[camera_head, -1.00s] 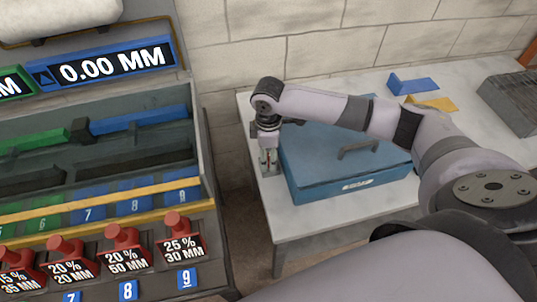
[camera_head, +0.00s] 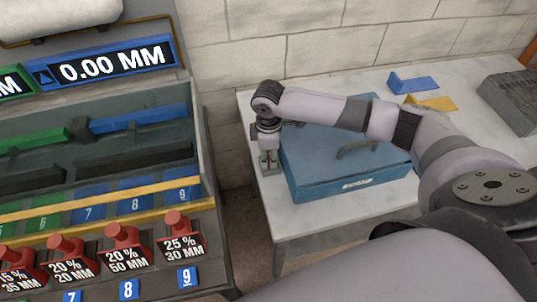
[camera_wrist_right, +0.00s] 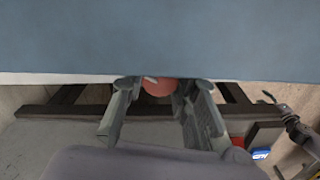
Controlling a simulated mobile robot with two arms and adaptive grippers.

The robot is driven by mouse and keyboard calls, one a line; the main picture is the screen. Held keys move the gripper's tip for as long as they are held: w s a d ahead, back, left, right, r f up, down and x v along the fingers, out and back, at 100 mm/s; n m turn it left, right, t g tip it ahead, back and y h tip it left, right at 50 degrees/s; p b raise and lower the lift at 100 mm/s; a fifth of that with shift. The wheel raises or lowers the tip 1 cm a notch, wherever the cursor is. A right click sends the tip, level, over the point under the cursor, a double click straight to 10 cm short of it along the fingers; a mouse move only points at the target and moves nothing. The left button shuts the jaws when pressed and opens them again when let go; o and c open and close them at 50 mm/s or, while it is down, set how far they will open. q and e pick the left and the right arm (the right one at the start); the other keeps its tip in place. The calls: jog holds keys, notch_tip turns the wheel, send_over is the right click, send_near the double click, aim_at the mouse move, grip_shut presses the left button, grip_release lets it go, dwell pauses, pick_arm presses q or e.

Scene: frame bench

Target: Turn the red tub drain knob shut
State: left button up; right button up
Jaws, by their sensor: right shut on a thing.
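The blue tub (camera_head: 345,183) stands on the white table, with a dark handle (camera_head: 358,148) on top; its blue side also fills the top of the right wrist view (camera_wrist_right: 160,40). The red drain knob (camera_wrist_right: 158,87) shows as a round red piece at the tub's lower edge, between my right fingers. My right gripper (camera_head: 268,160) is at the tub's left side, pointing down, and is shut on the knob; its two fingers show in the wrist view (camera_wrist_right: 160,105). The knob is hidden by the gripper in the head view. My left gripper is out of view.
The white table (camera_head: 330,218) also holds a blue bracket (camera_head: 413,85), a yellow bracket (camera_head: 432,103) and a dark grey block (camera_head: 512,100). At left stands a rack with several red knobs (camera_head: 178,222) and a 0.00 MM display (camera_head: 115,65). A floor gap separates them.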

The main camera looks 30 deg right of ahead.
grip_shut()
jog(key=shift+r+n+p, duration=0.2)
jog(key=shift+n+p, duration=0.8)
jog(key=shift+p, duration=0.05)
jog(key=shift+n+p, duration=0.6)
jog(key=shift+n, duration=0.4)
jog(key=shift+f+n+p, duration=0.15)
jog(key=shift+n+p, duration=0.25)
jog(key=shift+n, duration=0.4)
jog(key=o, duration=0.9)
grip_release()
